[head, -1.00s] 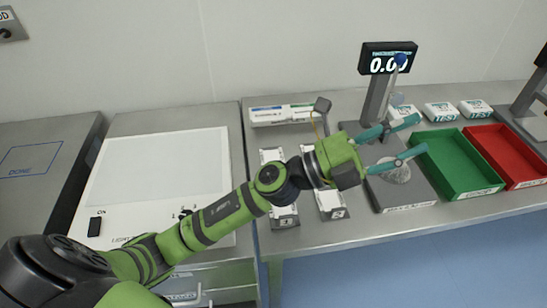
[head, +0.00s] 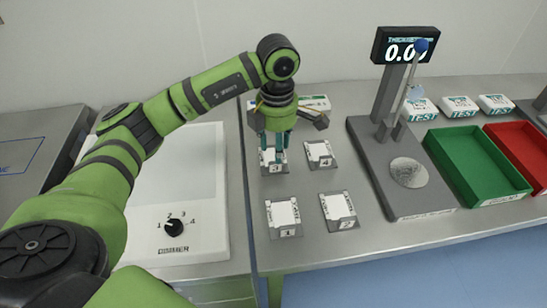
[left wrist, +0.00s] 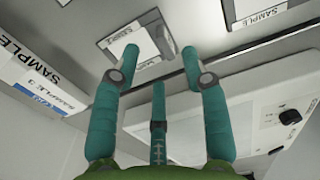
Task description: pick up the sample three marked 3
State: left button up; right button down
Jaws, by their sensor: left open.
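Sample three (head: 266,157) is a white square piece on a grey stand marked 3, at the back left of a group of stands on the steel bench. My left gripper (head: 276,152) points down just above it and partly hides it in the head view. The gripper is open, with its teal fingers spread. In the left wrist view, a white piece on a grey stand (left wrist: 140,40) lies beyond the open fingertips (left wrist: 161,72), with no finger clearly touching it. My right gripper is not in view.
Stands marked 4 (head: 319,152), 1 (head: 284,214) and 2 (head: 338,207) are close by. A gauge with a display (head: 408,46) stands to the right, then a green tray (head: 477,165) and a red tray (head: 527,150). A white light box (head: 190,222) is at the left.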

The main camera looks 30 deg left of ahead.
aim_at(273, 155)
pick_arm(q)
jog(key=f, duration=0.1)
jog(key=f+p, duration=0.1)
jog(key=f, duration=0.1)
jog(key=f+p, duration=0.1)
jog(key=shift+s+f, duration=0.25)
jog(key=shift+f, duration=0.6)
grip_shut()
